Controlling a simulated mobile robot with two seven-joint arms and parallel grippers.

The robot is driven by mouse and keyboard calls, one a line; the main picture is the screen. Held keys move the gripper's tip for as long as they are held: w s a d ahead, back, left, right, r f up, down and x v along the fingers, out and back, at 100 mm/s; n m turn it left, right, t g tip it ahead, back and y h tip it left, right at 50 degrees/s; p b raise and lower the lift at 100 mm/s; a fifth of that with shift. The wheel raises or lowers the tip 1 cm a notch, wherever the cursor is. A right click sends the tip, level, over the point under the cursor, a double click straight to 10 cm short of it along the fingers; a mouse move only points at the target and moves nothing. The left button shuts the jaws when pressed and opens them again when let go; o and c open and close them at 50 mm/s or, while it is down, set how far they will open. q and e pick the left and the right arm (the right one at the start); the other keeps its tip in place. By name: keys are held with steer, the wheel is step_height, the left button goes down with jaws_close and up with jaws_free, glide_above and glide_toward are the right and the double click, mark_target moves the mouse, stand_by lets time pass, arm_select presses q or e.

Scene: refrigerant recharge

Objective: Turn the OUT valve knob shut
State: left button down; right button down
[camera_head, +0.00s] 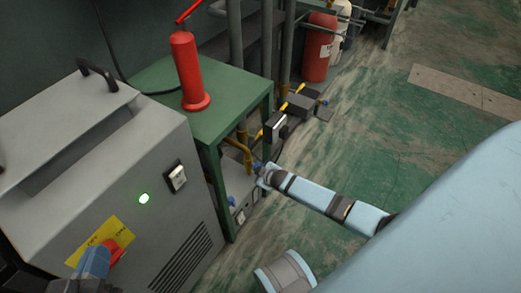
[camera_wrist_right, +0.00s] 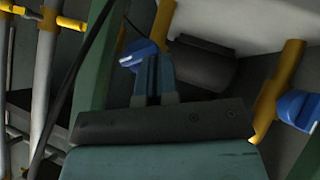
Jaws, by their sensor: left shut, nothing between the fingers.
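Two blue valve knobs on yellow pipes show in the right wrist view: one knob (camera_wrist_right: 138,54) at the fingertips of my right gripper (camera_wrist_right: 153,68), the other knob (camera_wrist_right: 298,109) to the right, clear of it. I cannot read which is the OUT knob. The right fingers stand close together and overlap the near knob; whether they grip it is unclear. In the head view the right gripper (camera_head: 263,172) reaches in beside the green table, and a blue knob (camera_head: 232,202) shows lower left of it. My left gripper (camera_head: 101,252) is shut and empty, by the red switch knob (camera_head: 117,250).
A grey machine (camera_head: 130,190) with a green light and a yellow label (camera_head: 88,243) fills the left. A red cylinder (camera_head: 189,75) stands on the green table (camera_head: 140,78), whose legs flank the valves. Pipes and another red tank (camera_head: 318,47) are behind. Green floor lies open at right.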

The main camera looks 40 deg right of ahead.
arm_select(q)
step_height(320, 180, up, 3)
steer(key=shift+w+f+t+p, duration=0.15)
steer(key=shift+t+p, duration=0.25)
steer(key=shift+p, duration=0.35)
arm_select(e)
steer(key=shift+a+f+h, duration=0.2)
steer(key=shift+f+h, duration=0.2)
steer(key=shift+f, duration=0.55)
steer(key=shift+d+f, duration=0.1)
steer(key=shift+f, duration=0.25)
arm_select(q)
steer(key=shift+a, duration=0.1)
stand_by(0.3)
